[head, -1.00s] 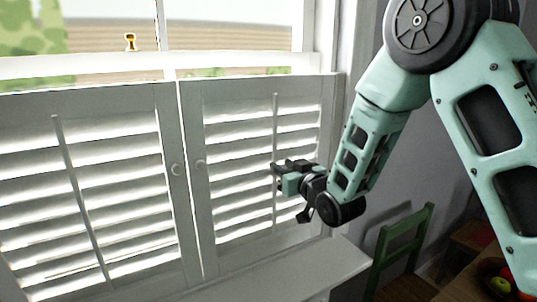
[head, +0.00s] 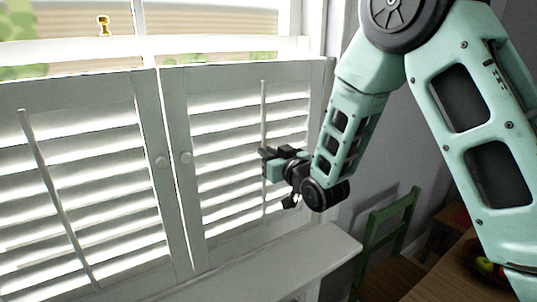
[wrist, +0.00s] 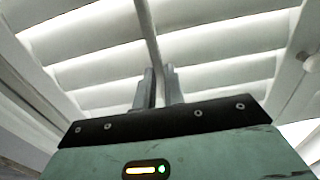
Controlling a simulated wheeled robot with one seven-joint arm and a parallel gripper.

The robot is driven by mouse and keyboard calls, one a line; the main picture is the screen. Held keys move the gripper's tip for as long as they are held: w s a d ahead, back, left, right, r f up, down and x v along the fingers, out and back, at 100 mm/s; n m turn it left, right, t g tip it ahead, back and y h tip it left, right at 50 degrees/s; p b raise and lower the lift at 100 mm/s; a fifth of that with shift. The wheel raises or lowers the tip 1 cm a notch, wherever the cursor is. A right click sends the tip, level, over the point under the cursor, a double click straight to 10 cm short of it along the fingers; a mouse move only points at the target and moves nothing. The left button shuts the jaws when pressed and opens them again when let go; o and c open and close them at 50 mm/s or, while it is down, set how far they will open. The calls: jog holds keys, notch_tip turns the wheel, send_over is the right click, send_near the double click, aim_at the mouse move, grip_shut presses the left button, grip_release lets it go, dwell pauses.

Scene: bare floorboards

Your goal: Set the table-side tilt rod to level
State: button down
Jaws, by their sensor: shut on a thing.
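The table-side tilt rod (head: 263,112) is the thin white upright bar on the right shutter panel (head: 177,120), the panel nearer the wooden table. My gripper (head: 268,154) is at the rod about midway along its height, reaching in from the right. In the wrist view the rod (wrist: 149,35) runs down between my two grey fingers (wrist: 160,86), which are shut on it.
The left shutter panel (head: 90,165) has its own slanting rod (head: 55,195). Round knobs (head: 186,157) sit by the panels' meeting edges. A white ledge (head: 290,262) lies below. A green chair (head: 390,235) and wooden table (head: 450,275) with fruit stand at right.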

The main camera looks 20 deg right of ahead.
notch_tip(320, 180, down, 3)
jog(key=b, duration=0.3)
jog(key=shift+b, duration=0.4)
jog(key=c, duration=1.5)
grip_release()
jog(key=shift+s, duration=0.1)
